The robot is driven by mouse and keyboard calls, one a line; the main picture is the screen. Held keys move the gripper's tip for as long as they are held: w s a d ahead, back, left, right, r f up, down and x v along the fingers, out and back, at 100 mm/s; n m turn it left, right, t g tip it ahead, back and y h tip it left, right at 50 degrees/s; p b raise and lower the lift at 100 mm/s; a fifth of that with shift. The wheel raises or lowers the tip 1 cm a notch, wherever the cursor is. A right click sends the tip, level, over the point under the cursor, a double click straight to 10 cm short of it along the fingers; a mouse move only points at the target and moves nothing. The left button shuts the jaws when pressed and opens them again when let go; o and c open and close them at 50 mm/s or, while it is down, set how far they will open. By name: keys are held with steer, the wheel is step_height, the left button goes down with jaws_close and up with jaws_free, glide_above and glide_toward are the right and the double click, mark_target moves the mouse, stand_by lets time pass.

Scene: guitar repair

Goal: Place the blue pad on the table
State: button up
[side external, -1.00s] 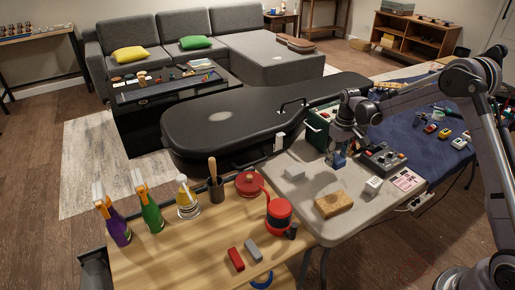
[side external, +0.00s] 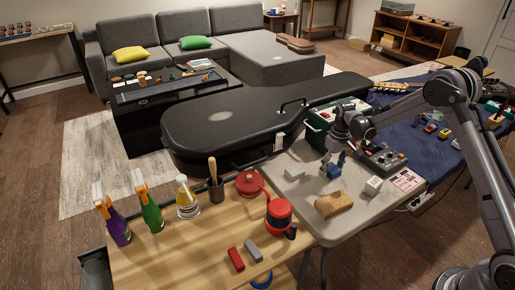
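A small blue piece, which looks like the blue pad (side external: 335,171), shows at the fingertips of my gripper (side external: 332,166). The fingers and the blue piece are small and overlap in this view. I cannot tell whether the fingers are closed on it or whether it touches the tabletop.
A white block (side external: 294,173) lies left of my gripper. A brown sponge-like block (side external: 333,204) lies in front, and a small white box (side external: 373,185) to the right. The front-left tabletop is clear.

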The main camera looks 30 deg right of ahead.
mark_target(332, 168)
step_height(332, 168, up, 12)
steer(key=s+a+r+t, duration=0.3)
steer(key=s+a+r, duration=0.5)
steer(key=s+r, duration=0.3)
steer(key=s+a+t, duration=0.4)
steer(key=s+a, duration=0.2)
steer(key=s, duration=0.6)
steer(key=shift+s, duration=0.2)
